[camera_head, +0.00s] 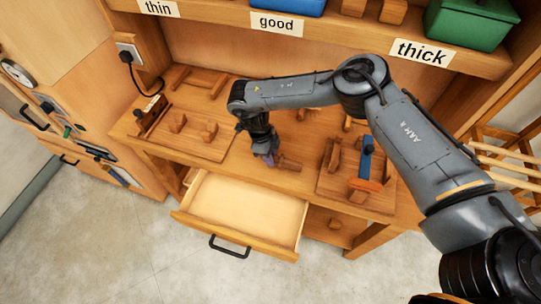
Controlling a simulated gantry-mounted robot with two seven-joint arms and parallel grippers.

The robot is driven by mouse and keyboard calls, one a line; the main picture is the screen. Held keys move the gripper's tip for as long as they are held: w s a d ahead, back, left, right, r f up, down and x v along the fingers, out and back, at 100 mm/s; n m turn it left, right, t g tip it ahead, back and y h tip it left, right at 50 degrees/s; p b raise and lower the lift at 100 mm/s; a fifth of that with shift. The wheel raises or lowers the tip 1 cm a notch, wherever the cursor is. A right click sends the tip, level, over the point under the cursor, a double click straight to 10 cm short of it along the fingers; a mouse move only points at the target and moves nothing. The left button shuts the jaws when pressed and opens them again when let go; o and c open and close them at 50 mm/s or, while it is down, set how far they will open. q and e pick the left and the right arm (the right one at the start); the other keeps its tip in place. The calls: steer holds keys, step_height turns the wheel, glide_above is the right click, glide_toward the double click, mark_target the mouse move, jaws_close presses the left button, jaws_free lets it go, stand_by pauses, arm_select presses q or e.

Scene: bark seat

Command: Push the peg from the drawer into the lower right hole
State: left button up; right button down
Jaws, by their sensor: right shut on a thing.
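My right gripper (266,158) reaches down over the middle of the workbench, just behind the open drawer (230,208). It is shut on a small brown wooden peg (290,165), which sticks out to the right of the fingers, roughly level. Whether the peg touches the bench top cannot be told. The drawer is pulled out at the front, and its pale inside looks empty. The lower right hole cannot be made out in this view. My left gripper is not in view.
A board with wooden pieces (185,140) lies left on the bench. Another board (335,186) on the right carries wooden blocks and a blue-and-orange tool (366,160). A shelf labelled thin, good and thick (422,53) overhangs the back, with a green bin (470,22).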

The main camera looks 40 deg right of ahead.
mark_target(274, 157)
steer(key=shift+s+d+p+v, duration=0.1)
steer(key=shift+s+p+v, duration=0.1)
steer(key=shift+p+v, duration=0.65)
steer(key=shift+s+d+p+v, duration=0.1)
steer(key=shift+s+p+v, duration=0.1)
steer(key=shift+p+v, duration=0.65)
steer(key=shift+r, duration=0.4)
